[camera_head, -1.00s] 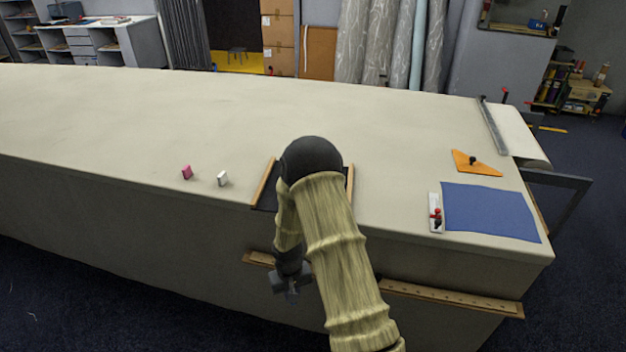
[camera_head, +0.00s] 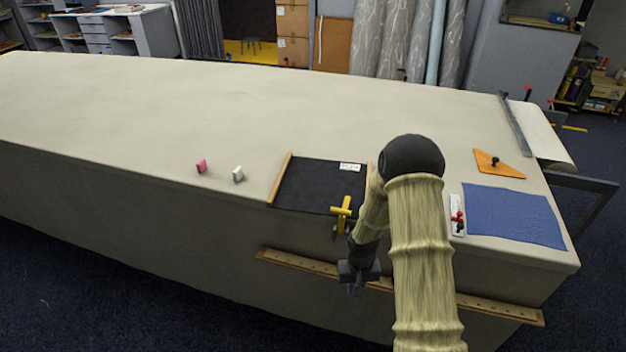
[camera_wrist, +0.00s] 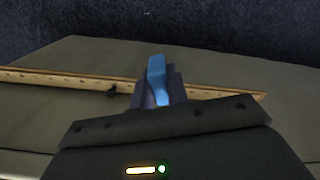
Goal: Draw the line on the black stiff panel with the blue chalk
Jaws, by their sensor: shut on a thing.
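The black stiff panel (camera_head: 310,187) lies on the table near its front edge, between two wooden side strips. A white label (camera_head: 350,167) is at its far right, and a yellow clamp (camera_head: 342,208) grips its front edge. My arm covers part of its right side. My gripper (camera_head: 356,287) hangs in front of the table, below the tabletop and to the right of the clamp. In the wrist view, my gripper (camera_wrist: 158,95) is shut on the blue chalk (camera_wrist: 156,68), which sticks out between the fingers.
Pink chalk (camera_head: 201,166) and white chalk (camera_head: 238,174) stand left of the panel. A blue cloth (camera_head: 513,215), a white strip with a red-handled piece (camera_head: 457,215) and an orange triangle (camera_head: 497,164) lie at the right. A wooden rail (camera_head: 300,262) runs along the table front.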

